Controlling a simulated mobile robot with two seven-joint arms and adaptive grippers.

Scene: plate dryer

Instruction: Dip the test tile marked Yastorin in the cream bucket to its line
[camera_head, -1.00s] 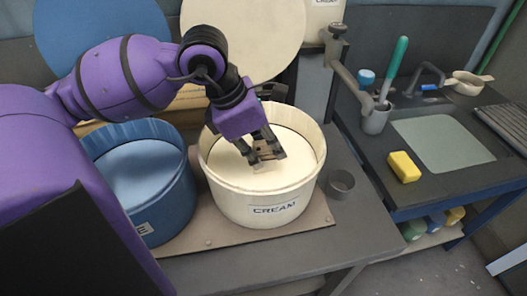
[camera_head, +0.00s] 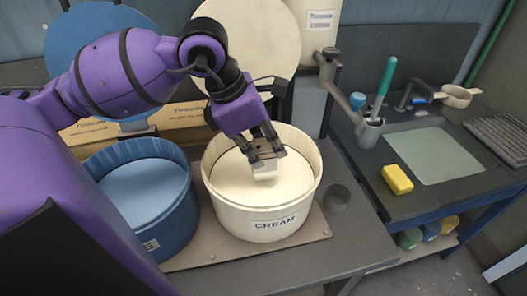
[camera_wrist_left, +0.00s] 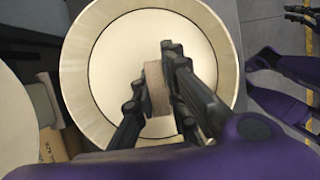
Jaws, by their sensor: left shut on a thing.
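The cream bucket (camera_head: 262,222), labelled CREAM, stands on a board and holds pale cream liquid. My left gripper (camera_head: 262,150) is shut on the test tile (camera_head: 265,171), above the liquid and inside the rim's outline. The tile hangs down from the fingers. Its lower part looks pale, like the cream. A dark gripper, likely my right one (camera_wrist_left: 300,15), shows at the wrist view's upper right corner.
A blue bucket (camera_head: 170,225) stands close on the left. Round lids, one blue (camera_head: 62,50) and one cream (camera_head: 285,40), stand behind.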

